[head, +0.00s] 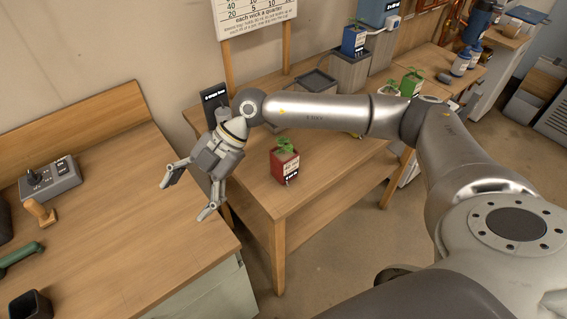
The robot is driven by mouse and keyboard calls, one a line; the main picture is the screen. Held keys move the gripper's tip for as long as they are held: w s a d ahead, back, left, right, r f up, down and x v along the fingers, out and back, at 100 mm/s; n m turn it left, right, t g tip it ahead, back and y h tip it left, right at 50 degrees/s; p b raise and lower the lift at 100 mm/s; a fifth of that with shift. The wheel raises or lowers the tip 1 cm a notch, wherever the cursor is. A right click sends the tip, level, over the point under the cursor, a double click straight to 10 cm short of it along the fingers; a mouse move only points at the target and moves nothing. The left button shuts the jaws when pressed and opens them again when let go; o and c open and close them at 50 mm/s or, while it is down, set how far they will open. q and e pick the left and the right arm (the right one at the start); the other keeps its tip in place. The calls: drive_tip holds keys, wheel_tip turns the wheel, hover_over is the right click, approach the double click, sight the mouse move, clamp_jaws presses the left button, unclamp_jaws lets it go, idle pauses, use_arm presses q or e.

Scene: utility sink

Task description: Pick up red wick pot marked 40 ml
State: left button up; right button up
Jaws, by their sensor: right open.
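A red pot (284,169) with a green plant stands upright near the front edge of the wooden table in the middle. It has a small dark label with white marks, too small to read surely. My right gripper (187,201) is open and empty, with its fingers spread. It is to the left of the red pot, apart from it, over the edge of the left bench. My left gripper is not in view.
A blue potted plant (354,39) stands on a grey block at the back, and green plants (411,82) stand partly behind my right arm. The left bench (130,225) holds a grey control box (50,179) and a wooden-handled tool (40,212). Bare tabletop surrounds the red pot.

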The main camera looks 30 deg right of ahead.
drive_tip(key=w+d+f+m+h, duration=0.1)
drive_tip(key=d+h, duration=0.2)
drive_tip(key=d, duration=0.3)
drive_tip(key=w+d+m+h, duration=0.1)
drive_tip(key=w+d+h, duration=0.1)
drive_tip(key=d, duration=0.5)
drive_tip(key=r+m+h, duration=0.1)
drive_tip(key=m+h, duration=0.2)
drive_tip(key=h, duration=0.1)
hover_over(283, 153)
drive_tip(key=shift+s+a+r, duration=0.1)
drive_tip(key=shift+a+r, duration=0.05)
drive_tip(key=shift+r, duration=0.05)
wheel_tip(283, 153, down, 5)
drive_tip(key=shift+r+p, duration=0.2)
drive_tip(key=shift+p, duration=0.45)
drive_tip(key=shift+f, duration=0.3)
drive_tip(key=shift+d+f+p, duration=0.2)
drive_tip(key=shift+f+p, duration=0.35)
drive_tip(key=shift+f, duration=0.1)
drive_tip(key=f, duration=0.2)
drive_tip(key=f+p, duration=0.1)
drive_tip(key=f, duration=0.1)
drive_tip(key=shift+w+d, duration=0.2)
drive_tip(key=shift+w, duration=0.05)
drive_tip(key=c, duration=1.2)
drive_tip(key=shift+c, duration=0.2)
drive_tip(key=shift+r, duration=0.15)
